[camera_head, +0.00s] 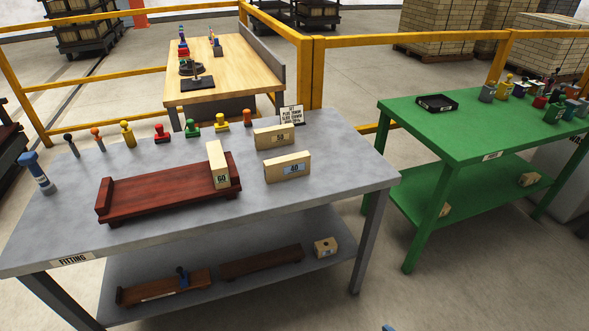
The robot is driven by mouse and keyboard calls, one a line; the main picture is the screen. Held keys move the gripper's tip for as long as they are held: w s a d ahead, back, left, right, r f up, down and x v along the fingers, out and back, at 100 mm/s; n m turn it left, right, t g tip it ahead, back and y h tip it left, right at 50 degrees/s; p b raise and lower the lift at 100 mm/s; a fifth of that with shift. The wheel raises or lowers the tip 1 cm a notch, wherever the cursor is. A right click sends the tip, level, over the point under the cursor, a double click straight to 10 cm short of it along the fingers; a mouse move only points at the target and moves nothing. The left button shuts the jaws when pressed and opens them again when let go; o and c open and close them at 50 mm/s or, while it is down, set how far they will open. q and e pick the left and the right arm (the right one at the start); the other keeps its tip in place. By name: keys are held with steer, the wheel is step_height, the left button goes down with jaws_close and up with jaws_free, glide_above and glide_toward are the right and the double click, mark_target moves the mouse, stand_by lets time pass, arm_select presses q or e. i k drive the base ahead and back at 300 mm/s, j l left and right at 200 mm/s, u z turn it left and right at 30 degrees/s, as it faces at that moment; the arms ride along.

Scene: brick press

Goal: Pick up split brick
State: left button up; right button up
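I cannot tell for sure which piece is the split brick. On the grey fitting table (345,185), a pale brick marked 60 (217,165) stands upright in the right end of a dark red wooden mould (150,196). A pale brick (273,136) with a dark number lies behind and to the right. Another pale brick with a blue label (288,167) stands in front of it. A small pale block (325,247) sits on the lower shelf, at the right.
Several coloured stamps, such as a red one (162,134), line the table's back edge beside a small sign (291,115). A green table (455,137) stands at right, with small pale blocks (530,180) on its shelf. Yellow rails (312,75) run behind. The grey table's front right is clear.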

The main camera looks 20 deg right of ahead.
mark_target(269, 137)
steer(key=l+u, duration=0.2)
steer(key=u, duration=0.3)
steer(key=l+u, duration=0.2)
steer(key=u, duration=0.3)
steer(key=l+u, duration=0.25)
steer(key=l, duration=0.15)
steer(key=k+l+u, duration=0.2)
steer(key=l, duration=0.2)
steer(key=k+l+u, duration=0.1)
steer(key=l, duration=0.3)
steer(key=k+l+u, duration=0.1)
steer(key=l, duration=0.3)
